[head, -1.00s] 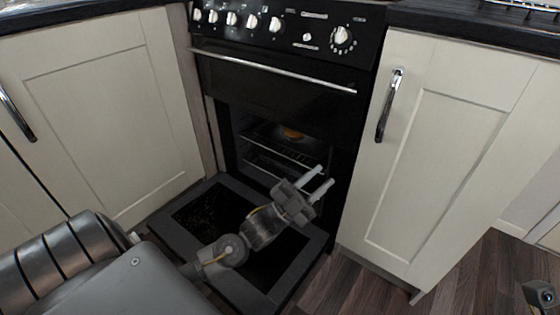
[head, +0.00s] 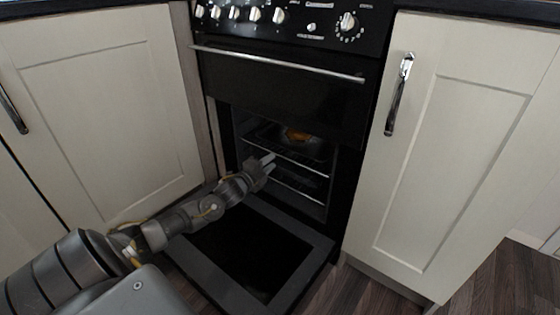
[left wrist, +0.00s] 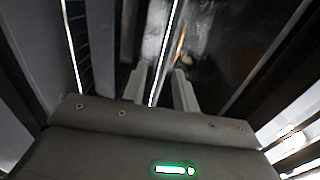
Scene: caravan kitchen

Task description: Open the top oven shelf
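The lower oven door (head: 303,281) is folded down and the cavity is open. The top oven shelf (head: 308,163) is a wire rack inside, and a second rack (head: 300,190) is below it. My left gripper (head: 269,161) reaches over the door to the left part of the top shelf's front rail. In the left wrist view the fingers (left wrist: 160,88) are apart, with a bright metal rod (left wrist: 165,52) running between them. I cannot tell whether they touch it. My right gripper is not in view.
An orange-brown food item (head: 297,135) sits in the oven at top-shelf height. The upper oven door with its bar handle (head: 280,62) is shut above. Cream cupboards (head: 95,110) flank the oven. Wooden floor (head: 362,292) is clear at right.

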